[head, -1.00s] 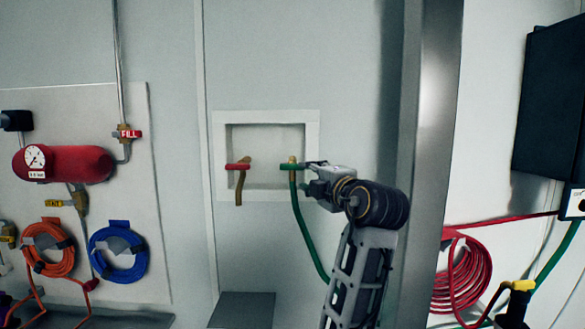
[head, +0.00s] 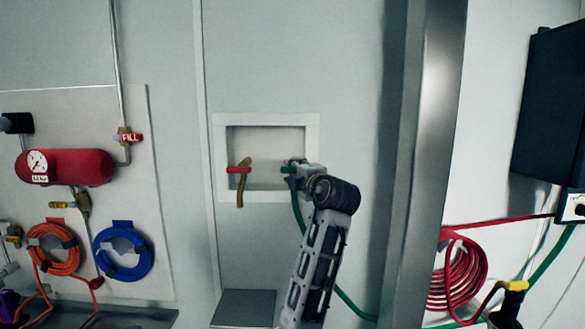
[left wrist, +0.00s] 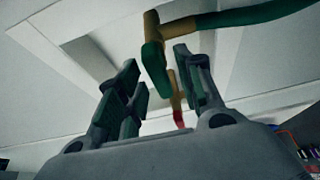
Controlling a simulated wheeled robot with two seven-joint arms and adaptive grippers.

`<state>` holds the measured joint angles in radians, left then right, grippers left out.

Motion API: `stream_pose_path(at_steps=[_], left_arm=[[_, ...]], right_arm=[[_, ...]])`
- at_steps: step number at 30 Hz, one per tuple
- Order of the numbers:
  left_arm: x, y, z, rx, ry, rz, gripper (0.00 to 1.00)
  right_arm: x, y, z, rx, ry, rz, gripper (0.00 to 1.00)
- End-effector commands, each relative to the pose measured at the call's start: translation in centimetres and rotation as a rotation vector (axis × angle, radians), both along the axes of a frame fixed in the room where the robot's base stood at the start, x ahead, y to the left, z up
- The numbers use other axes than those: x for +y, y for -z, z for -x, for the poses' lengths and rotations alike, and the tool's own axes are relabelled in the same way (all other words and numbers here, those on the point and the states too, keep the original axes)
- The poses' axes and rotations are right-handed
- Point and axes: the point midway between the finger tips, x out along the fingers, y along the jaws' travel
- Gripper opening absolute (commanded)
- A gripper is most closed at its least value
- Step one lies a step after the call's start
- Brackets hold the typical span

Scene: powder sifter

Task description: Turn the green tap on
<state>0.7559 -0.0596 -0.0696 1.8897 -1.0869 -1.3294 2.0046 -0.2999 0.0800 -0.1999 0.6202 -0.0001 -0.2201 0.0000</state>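The green tap handle (head: 288,170) sits at the right side of a white recessed wall box (head: 312,130). In the left wrist view the handle (left wrist: 153,62) hangs from a brass fitting, with a green hose (left wrist: 240,16) leading off to the right. My left gripper (head: 296,165) is at the tap and hides most of its brass body in the head view. In the left wrist view its two fingers (left wrist: 157,72) stand apart, one on each side of the green handle, with gaps visible. My right gripper is not in view.
A red-handled tap (head: 239,170) sits left of the green one in the same box and also shows in the left wrist view (left wrist: 179,118). A metal post (head: 432,160) stands to the right. Hose coils and a red tank (head: 85,167) are on the left wall.

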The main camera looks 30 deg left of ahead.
Motion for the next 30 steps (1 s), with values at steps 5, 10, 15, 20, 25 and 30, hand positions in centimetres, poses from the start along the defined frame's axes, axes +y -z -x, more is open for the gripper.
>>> stream_pose_path(at_steps=[5, 10, 15, 20, 25, 30], left_arm=[[1.0, -0.1, -0.7, -0.001, -0.001, 0.001, 0.37], [1.4, -0.1, -1.0, -0.001, 0.0, 0.001, 0.37], [1.4, 0.0, -1.0, -0.001, 0.0, 0.001, 0.37], [1.4, 0.0, -1.0, -0.001, 0.0, 0.001, 0.28], [1.4, 0.0, -1.0, -0.001, 0.0, 0.001, 0.06], [1.4, 0.0, -1.0, 0.0, 0.0, 0.001, 0.0]], right_arm=[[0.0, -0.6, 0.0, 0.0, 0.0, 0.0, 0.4], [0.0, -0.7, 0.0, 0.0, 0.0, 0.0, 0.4], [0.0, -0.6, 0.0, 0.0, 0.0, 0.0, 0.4], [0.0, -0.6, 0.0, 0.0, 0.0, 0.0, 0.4], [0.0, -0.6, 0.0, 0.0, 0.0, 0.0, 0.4], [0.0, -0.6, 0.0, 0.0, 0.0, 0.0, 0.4]])
